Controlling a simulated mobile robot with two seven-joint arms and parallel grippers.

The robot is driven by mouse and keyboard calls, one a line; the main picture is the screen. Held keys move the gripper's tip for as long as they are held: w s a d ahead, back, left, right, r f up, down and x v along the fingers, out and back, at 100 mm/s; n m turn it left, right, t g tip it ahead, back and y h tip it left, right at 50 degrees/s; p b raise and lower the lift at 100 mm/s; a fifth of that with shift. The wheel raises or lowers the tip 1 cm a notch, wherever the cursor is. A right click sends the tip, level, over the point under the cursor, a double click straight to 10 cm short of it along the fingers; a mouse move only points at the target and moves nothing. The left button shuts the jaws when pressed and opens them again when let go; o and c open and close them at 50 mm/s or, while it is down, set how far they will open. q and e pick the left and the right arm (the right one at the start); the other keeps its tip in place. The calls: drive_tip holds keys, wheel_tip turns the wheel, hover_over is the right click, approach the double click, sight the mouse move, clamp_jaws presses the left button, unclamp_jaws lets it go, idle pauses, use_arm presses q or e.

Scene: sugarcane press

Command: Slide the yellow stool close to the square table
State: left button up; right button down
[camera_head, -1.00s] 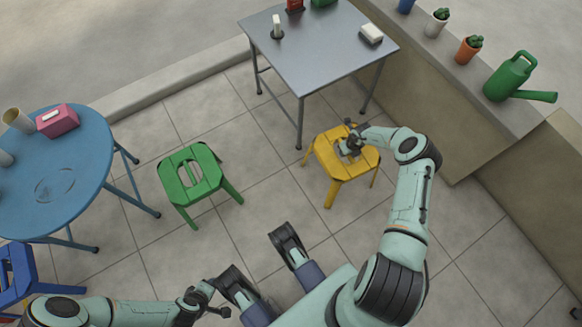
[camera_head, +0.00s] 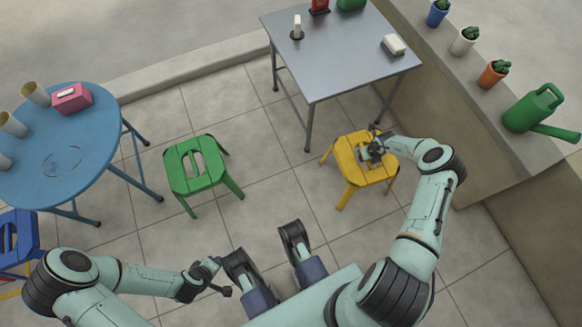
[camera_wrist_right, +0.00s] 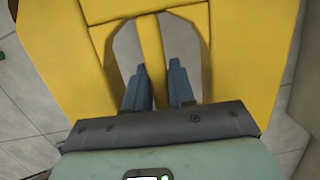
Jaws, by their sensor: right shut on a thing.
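The yellow stool (camera_head: 351,165) stands on the tiled floor, just in front of the grey square table (camera_head: 345,60) and near its front legs, with a small gap between. My right gripper (camera_head: 373,152) is over the stool's seat. In the right wrist view, its fingers (camera_wrist_right: 160,85) reach down into the seat's opening, one on each side of the middle bar of the yellow stool (camera_wrist_right: 245,45), and are shut on that bar. My left gripper (camera_head: 220,280) is low in the head view, away from the stool; its finger opening is too small to judge.
A green stool (camera_head: 207,181) stands to the left. A round blue table (camera_head: 90,125) and a blue stool (camera_head: 20,225) are at far left. A low wall with potted plants and a green watering can (camera_head: 532,108) runs along the right. Floor between the green and yellow stools is clear.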

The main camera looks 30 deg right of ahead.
drive_tip(key=shift+d, duration=0.45)
use_arm(q)
drive_tip(key=shift+w+d+r, duration=0.1)
drive_tip(key=shift+d, duration=0.35)
drive_tip(key=shift+b+x, duration=1.2)
drive_tip(key=shift+b, duration=0.25)
use_arm(e)
drive_tip(key=shift+s+d, duration=0.15)
drive_tip(key=shift+d, duration=1.25)
drive_tip(key=shift+s+d, duration=0.15)
drive_tip(key=shift+d, duration=1.25)
use_arm(q)
drive_tip(key=shift+a, duration=0.2)
use_arm(e)
drive_tip(key=c, duration=1.1)
unclamp_jaws()
